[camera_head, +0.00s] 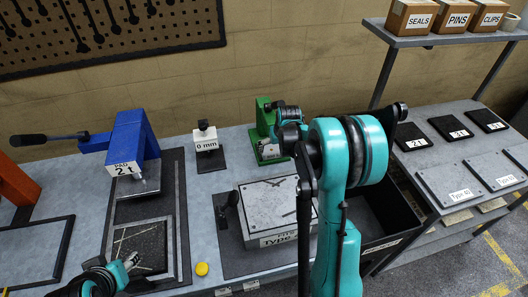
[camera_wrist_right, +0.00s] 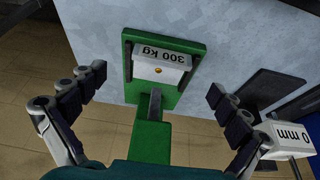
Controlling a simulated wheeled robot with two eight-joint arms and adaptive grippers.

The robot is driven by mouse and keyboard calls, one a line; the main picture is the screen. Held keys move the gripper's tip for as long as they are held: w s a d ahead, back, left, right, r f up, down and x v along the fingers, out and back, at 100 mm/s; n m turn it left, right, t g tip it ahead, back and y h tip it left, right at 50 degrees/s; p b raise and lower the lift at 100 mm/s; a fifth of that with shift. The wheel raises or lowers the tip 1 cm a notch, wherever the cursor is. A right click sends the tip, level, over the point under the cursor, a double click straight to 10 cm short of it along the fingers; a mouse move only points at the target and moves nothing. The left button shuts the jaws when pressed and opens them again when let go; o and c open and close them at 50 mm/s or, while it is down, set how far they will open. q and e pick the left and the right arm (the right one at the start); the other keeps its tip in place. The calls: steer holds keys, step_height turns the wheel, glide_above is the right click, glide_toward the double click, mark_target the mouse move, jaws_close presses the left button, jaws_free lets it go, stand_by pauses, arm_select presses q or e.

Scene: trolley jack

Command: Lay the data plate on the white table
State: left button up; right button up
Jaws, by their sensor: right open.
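I cannot pick out with certainty which thing is the data plate. A green stand (camera_head: 268,147) is at the back of the bench; in the right wrist view its green frame (camera_wrist_right: 138,100) holds a white "300 kg" block (camera_wrist_right: 162,65). My right gripper (camera_head: 287,122) is open and empty over this stand, with the green post between its spread fingers (camera_wrist_right: 155,85) in the wrist view. A pale, scratched block (camera_head: 278,207) with a partly hidden "TYPE" label stands mid-bench. My left gripper (camera_head: 118,274) is at the lower left beside a dark pad; its fingers are unclear.
A blue press (camera_head: 130,140) marked "2t" stands at the left, its black handle sticking out. A "0 mm" block (camera_head: 206,139) is right of it. A yellow button (camera_head: 202,269) is at the front. A black bin (camera_head: 385,215) and a rack with plates (camera_head: 457,184) are right.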

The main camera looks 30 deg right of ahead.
mark_target(274, 154)
arm_select(q)
step_height(274, 154, down, 3)
steer(key=b, duration=0.2)
steer(key=shift+b, duration=0.3)
arm_select(e)
steer(key=x, duration=0.6)
steer(key=shift+w+a+f, duration=0.15)
steer(key=shift+w+f, duration=0.05)
steer(key=shift+f, duration=0.1)
arm_select(q)
steer(key=shift+r, duration=0.1)
arm_select(e)
steer(key=shift+s+r, duration=0.1)
steer(key=shift+r, duration=0.05)
steer(key=shift+c, duration=0.9)
steer(key=c, duration=1)
